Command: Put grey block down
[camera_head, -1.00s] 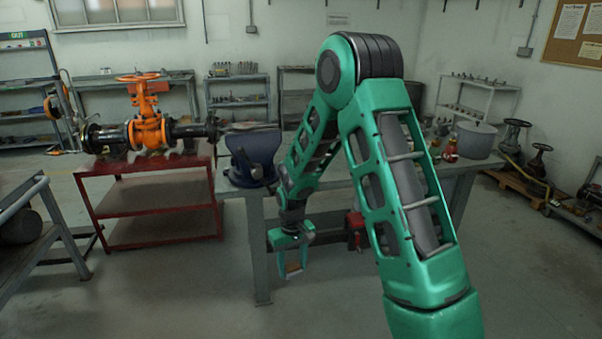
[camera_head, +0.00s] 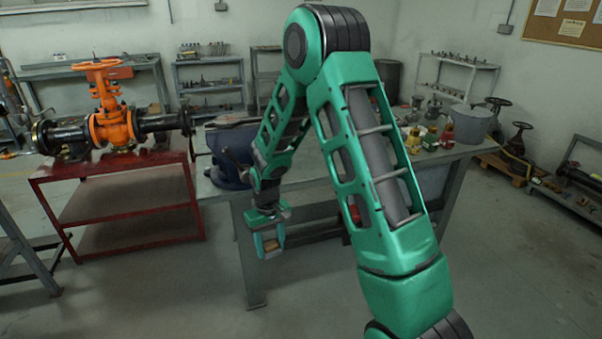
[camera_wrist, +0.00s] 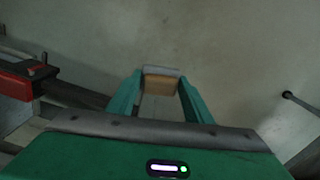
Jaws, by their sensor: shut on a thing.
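My gripper (camera_head: 270,247) hangs low in front of the grey workbench, below the level of its top, pointing down. Its green fingers, seen in the wrist view (camera_wrist: 159,92), are shut on a small block (camera_wrist: 161,83). The block has a grey edge and a tan-brown face, and it sits between the fingertips. It also shows as a small brownish patch in the head view (camera_head: 271,246). Below the block in the wrist view is bare floor. The workbench (camera_head: 220,195) stands behind my gripper.
A blue vise (camera_head: 228,165) is on the bench's left end. Bottles (camera_head: 430,138) and a grey pot (camera_head: 467,124) stand at its right end. A red table (camera_head: 120,165) carries the orange gate valve (camera_head: 110,125) at left. A red object (camera_wrist: 20,83) shows in the wrist view. Foreground floor is open.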

